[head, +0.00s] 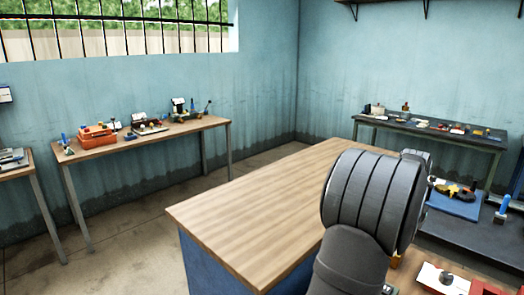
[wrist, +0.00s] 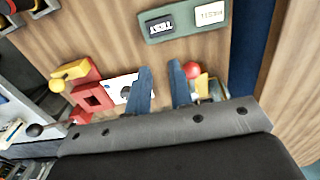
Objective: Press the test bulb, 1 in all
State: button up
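My gripper (wrist: 160,75) shows in the wrist view as two blue fingers with a gap between them; I see nothing held in it. A round red knob or bulb (wrist: 192,69) is just right of the right finger, by a yellow part; I cannot tell if they touch. A grey-green plate (wrist: 183,36) lies beyond the fingertips, with a dark label reading TEST upside down and a pale label beside it. I cannot tell for sure which part is the test bulb. In the head view, my arm hides the gripper.
Left of the fingers in the wrist view are a white card (wrist: 118,88), a red block (wrist: 92,95) and a yellow part (wrist: 70,69). In the head view, the wooden bench top (head: 260,205) is clear at left. Side tables with tools (head: 150,136) stand along the walls.

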grip_shut()
dwell(1.1)
